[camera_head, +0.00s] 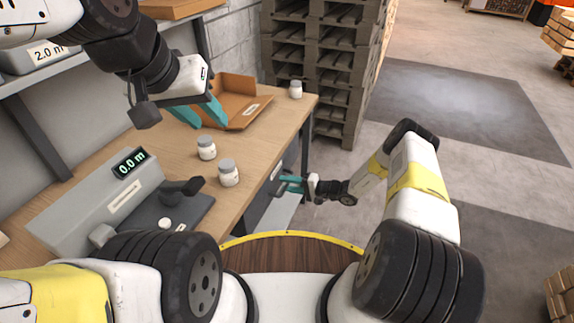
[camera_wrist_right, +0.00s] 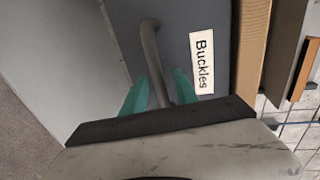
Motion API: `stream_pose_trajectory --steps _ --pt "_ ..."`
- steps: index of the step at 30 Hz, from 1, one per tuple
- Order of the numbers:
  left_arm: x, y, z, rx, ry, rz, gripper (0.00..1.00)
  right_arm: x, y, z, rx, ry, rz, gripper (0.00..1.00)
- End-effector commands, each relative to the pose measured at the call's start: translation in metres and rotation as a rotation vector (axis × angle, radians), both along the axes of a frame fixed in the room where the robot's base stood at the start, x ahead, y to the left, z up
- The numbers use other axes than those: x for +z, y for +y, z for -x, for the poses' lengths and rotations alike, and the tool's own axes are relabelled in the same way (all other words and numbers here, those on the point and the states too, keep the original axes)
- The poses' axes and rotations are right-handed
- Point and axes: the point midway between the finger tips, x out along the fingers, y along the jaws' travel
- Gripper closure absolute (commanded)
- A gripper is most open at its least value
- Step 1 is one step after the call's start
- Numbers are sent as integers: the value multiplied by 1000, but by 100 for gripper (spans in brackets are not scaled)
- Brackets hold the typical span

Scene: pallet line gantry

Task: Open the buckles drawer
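The buckles drawer (camera_wrist_right: 190,20) has a grey front with a white label reading "Buckles" (camera_wrist_right: 202,62) in the right wrist view. Its dark bar handle (camera_wrist_right: 150,45) stands to the left of the label. My right gripper (camera_wrist_right: 161,76) has its teal fingers apart, one on each side of the handle, with a gap visible at the right finger. In the head view my right gripper (camera_head: 283,185) is at the grey drawer unit under the table edge, where the handle is hard to make out. My left gripper (camera_head: 211,123) is open and empty above the table.
The wooden table (camera_head: 265,135) carries two white jars (camera_head: 229,176) near the middle, another jar (camera_head: 296,90) at the far corner, an open cardboard box (camera_head: 238,98) and a grey scale (camera_head: 105,200). Stacked pallets (camera_head: 325,60) stand behind.

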Motion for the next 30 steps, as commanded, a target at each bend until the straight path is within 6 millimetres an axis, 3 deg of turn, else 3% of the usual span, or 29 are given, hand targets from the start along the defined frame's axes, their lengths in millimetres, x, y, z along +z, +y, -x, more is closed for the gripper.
stream_pose_trajectory --steps 9,14,15,30 --pt "0 0 0 0 0 0 64 -1 3 -1 0 1 0 67" --pt "0 0 0 0 0 0 64 -1 3 -1 0 1 0 98" --pt "0 0 0 0 0 0 64 -1 3 -1 0 1 0 100" --pt "0 0 0 0 0 0 64 -1 2 -1 0 1 1 100"
